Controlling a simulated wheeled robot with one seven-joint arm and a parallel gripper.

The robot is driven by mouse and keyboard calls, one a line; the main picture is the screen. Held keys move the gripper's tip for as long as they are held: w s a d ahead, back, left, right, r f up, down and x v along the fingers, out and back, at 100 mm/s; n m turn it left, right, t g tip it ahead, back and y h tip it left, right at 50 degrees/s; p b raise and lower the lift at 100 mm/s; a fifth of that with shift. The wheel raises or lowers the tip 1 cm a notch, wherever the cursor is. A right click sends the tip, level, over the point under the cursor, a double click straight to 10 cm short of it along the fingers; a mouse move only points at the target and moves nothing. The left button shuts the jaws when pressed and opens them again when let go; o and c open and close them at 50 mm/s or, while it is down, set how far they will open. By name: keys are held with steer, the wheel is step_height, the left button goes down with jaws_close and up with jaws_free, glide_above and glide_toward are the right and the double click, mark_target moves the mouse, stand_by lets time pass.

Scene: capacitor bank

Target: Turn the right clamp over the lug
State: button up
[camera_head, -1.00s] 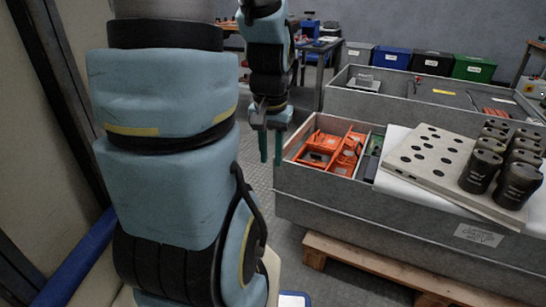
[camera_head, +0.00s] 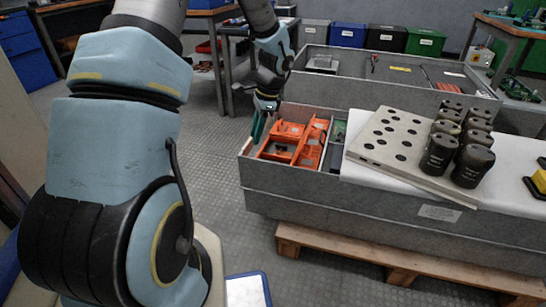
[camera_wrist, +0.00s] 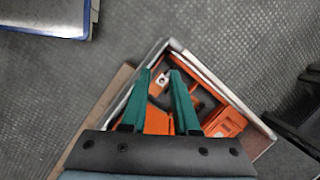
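Orange parts (camera_head: 312,143) lie in the left compartment of the grey crate (camera_head: 330,192). I cannot tell which of them is the right clamp. They also show below my gripper in the wrist view (camera_wrist: 222,122). A small pale metal piece with a dark hole (camera_wrist: 163,79) shows between the fingers; it may be the lug. My gripper (camera_wrist: 160,76) has two green fingers, apart with nothing between them, pointing at the compartment from above. In the head view my gripper (camera_head: 262,122) is at the compartment's left end. I cannot tell whether it touches anything.
A pale board with holes (camera_head: 392,148) and several black capacitors (camera_head: 455,150) stand on the crate's right part. The crate rests on a wooden pallet (camera_head: 345,252). A second grey crate (camera_head: 395,85) stands behind. Grey floor is free left of the crate.

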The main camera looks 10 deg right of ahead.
steer(key=w+d+f+m+t+y+p, duration=0.15)
steer(key=w+d+f+m, duration=0.25)
steer(key=d+f+m, duration=0.45)
steer(key=shift+n+h, duration=0.25)
steer(key=shift+n, duration=0.5)
steer(key=x, duration=0.2)
steer(key=b+x, duration=0.1)
steer(key=x, duration=0.2)
steer(key=d+b+x, duration=0.1)
steer(key=x, duration=0.2)
steer(key=shift+w+f, duration=0.2)
steer(key=shift+f, duration=0.1)
steer(key=shift+c, duration=0.4)
steer(key=shift+a, duration=0.1)
jaws_close()
